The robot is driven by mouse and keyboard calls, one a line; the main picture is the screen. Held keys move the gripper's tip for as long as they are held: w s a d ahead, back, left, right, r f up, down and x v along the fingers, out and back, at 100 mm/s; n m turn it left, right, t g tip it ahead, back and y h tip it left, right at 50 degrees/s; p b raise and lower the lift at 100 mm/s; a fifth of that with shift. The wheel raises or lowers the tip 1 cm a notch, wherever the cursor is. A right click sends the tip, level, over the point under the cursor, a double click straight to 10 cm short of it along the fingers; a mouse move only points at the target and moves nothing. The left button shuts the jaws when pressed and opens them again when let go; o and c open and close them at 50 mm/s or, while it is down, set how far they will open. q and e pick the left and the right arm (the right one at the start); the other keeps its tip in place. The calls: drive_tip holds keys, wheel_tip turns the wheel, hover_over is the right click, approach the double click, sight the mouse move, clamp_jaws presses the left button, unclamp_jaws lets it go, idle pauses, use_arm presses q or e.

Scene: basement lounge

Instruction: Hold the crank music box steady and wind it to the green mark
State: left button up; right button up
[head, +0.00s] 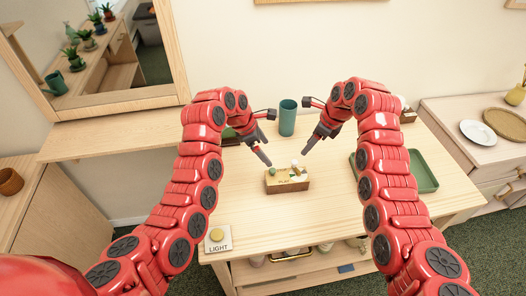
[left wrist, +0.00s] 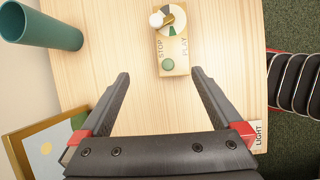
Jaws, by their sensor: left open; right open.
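The crank music box (head: 287,186) is a small wooden block on the table, with a white knob and a green button on top. In the left wrist view the music box (left wrist: 160,52) shows a round dial with green and dark sectors, a white crank knob and the words STOP and PLAY. My left gripper (head: 266,160) is open, just behind and left of the box; in its wrist view the open fingers (left wrist: 160,77) point towards the box's button end, with nothing between them. My right gripper (head: 307,149) is above and behind the box's right side, apart from it.
A teal cup (head: 288,118) stands behind the box. A green tray (head: 424,172) lies at the right, partly behind my right arm. A LIGHT switch plate (head: 217,239) is at the front left. A gold-framed picture (left wrist: 38,142) shows in the left wrist view. The table before the box is clear.

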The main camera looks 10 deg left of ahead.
sight(279, 176)
use_arm(q)
drive_tip(key=shift+g, duration=0.4)
drive_tip(key=x, duration=0.5)
drive_tip(key=s+x, duration=0.1)
drive_tip(key=x, duration=1)
drive_tip(key=shift+s+f, duration=0.3)
drive_tip(key=shift+f, duration=0.2)
